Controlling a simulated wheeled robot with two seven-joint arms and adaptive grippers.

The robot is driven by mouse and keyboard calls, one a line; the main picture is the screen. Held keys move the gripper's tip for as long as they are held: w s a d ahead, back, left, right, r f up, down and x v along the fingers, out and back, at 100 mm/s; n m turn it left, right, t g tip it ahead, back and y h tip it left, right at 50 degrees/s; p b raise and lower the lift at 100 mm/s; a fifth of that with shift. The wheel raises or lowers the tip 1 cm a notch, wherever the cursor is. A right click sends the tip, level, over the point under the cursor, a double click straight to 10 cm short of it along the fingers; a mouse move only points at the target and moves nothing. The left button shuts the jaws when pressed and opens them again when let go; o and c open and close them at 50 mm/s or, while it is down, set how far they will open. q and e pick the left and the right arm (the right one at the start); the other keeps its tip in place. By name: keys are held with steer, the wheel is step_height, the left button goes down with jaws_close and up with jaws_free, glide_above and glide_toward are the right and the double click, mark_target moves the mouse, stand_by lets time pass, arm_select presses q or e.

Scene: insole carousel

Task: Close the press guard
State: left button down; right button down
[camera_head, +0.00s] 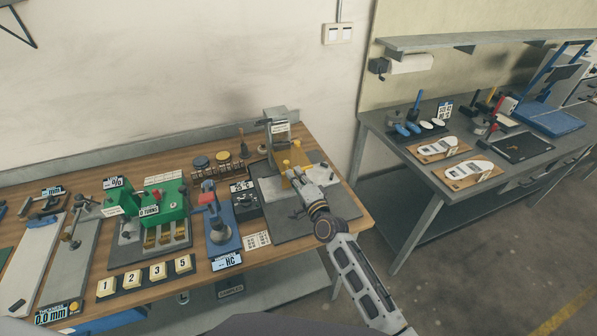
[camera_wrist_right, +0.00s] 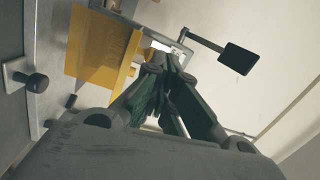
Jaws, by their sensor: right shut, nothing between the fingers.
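The press (camera_head: 279,122) stands at the right end of the wooden bench, on a dark grey base plate (camera_head: 268,190). Its guard (camera_head: 286,168) is a yellow-orange panel in front of the press. In the right wrist view the guard (camera_wrist_right: 98,48) is a flat orange sheet just left of my fingers. My right gripper (camera_head: 300,180) is shut and empty, close to the guard; its fingertips show in the wrist view (camera_wrist_right: 168,72). I cannot tell whether it touches the guard. My gripper hides part of the press front. My left gripper is not in view.
A black-ended lever (camera_wrist_right: 238,58) sticks out right of my fingers in the wrist view. Left of the press stand a blue device (camera_head: 219,225) and a green machine (camera_head: 158,205). A grey bench (camera_head: 420,170) with insoles stands at the right, across a gap.

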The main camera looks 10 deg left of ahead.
steer(key=s+a+p, duration=0.2)
steer(key=s+a, duration=0.2)
steer(key=s, duration=0.2)
steer(key=shift+s+a+f+p, duration=0.15)
steer(key=shift+p, duration=0.2)
stand_by(0.5)
